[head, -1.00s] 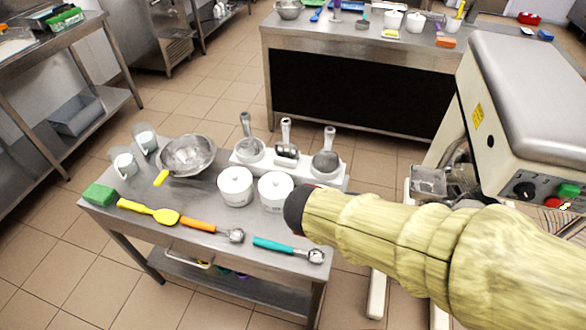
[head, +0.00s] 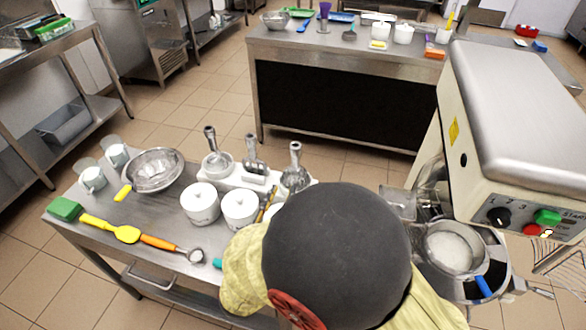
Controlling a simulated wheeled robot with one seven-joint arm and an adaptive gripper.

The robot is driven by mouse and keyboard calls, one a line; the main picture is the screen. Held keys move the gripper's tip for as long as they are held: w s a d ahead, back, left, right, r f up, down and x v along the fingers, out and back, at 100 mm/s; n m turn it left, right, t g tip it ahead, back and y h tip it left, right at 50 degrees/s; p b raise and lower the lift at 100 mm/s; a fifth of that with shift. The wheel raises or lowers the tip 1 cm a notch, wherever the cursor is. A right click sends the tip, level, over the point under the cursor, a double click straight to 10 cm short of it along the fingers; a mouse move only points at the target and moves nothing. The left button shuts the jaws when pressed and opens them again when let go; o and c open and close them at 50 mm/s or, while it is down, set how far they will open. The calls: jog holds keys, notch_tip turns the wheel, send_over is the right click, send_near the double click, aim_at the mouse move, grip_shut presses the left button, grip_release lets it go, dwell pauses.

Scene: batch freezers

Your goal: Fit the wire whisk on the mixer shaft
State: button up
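The mixer (head: 515,95) stands at the right, with a grey top and a dial, a green button and a red button on its front. Its bowl (head: 478,262) sits below the head and seems to hold something pale. The shaft is hidden under the head. Curved wires (head: 562,258) show at the right edge; I cannot tell whether they are the wire whisk or a bowl guard. My arm, in a yellow sleeve with a large dark joint, fills the lower middle. My gripper is not visible, so its state and anything in it are hidden.
A counter (head: 350,45) stands behind. Tiled floor is open between them.

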aim_at(295, 164)
jog(key=shift+b+x, duration=0.75)
jog(key=shift+x, duration=5.75)
grip_shut()
